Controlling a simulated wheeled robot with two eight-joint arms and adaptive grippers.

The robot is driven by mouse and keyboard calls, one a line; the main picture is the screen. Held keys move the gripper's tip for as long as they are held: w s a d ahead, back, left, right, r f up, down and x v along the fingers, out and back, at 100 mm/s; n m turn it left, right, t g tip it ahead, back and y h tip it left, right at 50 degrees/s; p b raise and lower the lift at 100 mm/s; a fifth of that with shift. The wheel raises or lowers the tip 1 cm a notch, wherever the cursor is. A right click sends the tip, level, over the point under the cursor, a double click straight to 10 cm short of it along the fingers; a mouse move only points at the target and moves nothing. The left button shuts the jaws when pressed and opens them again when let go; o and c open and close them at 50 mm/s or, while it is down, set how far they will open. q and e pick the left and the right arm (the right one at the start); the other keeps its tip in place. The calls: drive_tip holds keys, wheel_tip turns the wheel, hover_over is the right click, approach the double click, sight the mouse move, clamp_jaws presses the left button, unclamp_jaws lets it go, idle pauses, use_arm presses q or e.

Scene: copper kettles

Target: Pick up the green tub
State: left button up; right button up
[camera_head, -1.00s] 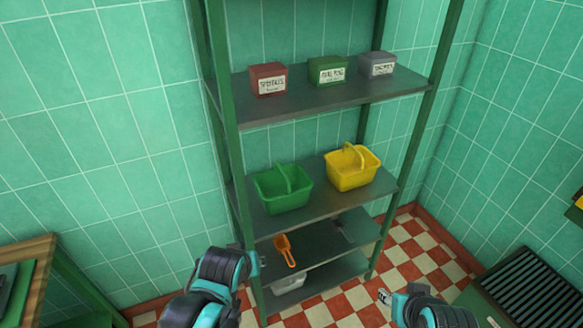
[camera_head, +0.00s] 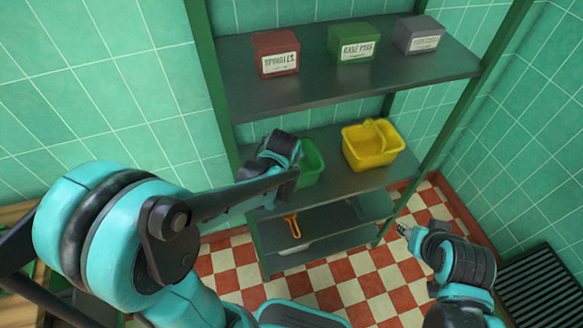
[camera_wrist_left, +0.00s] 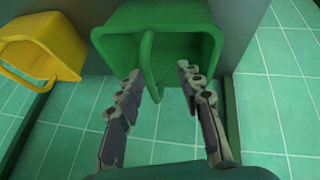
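The green tub (camera_head: 312,162) stands on the middle shelf, partly hidden behind my left arm in the head view. In the left wrist view the tub (camera_wrist_left: 190,18) is straight ahead, with its arched handle (camera_wrist_left: 147,62) towards me. My left gripper (camera_wrist_left: 159,74) is open at the tub, its two fingers spread with the handle between them in the picture. I cannot tell whether the fingers touch it. My right gripper (camera_head: 403,230) is away from the shelf at the lower right, too small to tell its opening.
A yellow tub (camera_head: 370,148) stands right of the green one. Red (camera_head: 275,52), green (camera_head: 354,42) and grey (camera_head: 419,34) labelled boxes sit on the shelf above. An orange scoop (camera_head: 292,226) is on the shelf below. Green uprights (camera_head: 500,70) frame the shelf.

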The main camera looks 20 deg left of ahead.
use_arm(q)
drive_tip(key=w, duration=0.2)
drive_tip(key=w+b, duration=0.1)
drive_tip(key=w, duration=0.1)
drive_tip(key=w+a+f, duration=0.1)
drive_tip(key=shift+w+a+b, duration=0.1)
drive_tip(key=shift+w+b, duration=0.25)
drive_tip(key=shift+w, duration=0.05)
drive_tip(key=shift+s, duration=0.1)
clamp_jaws()
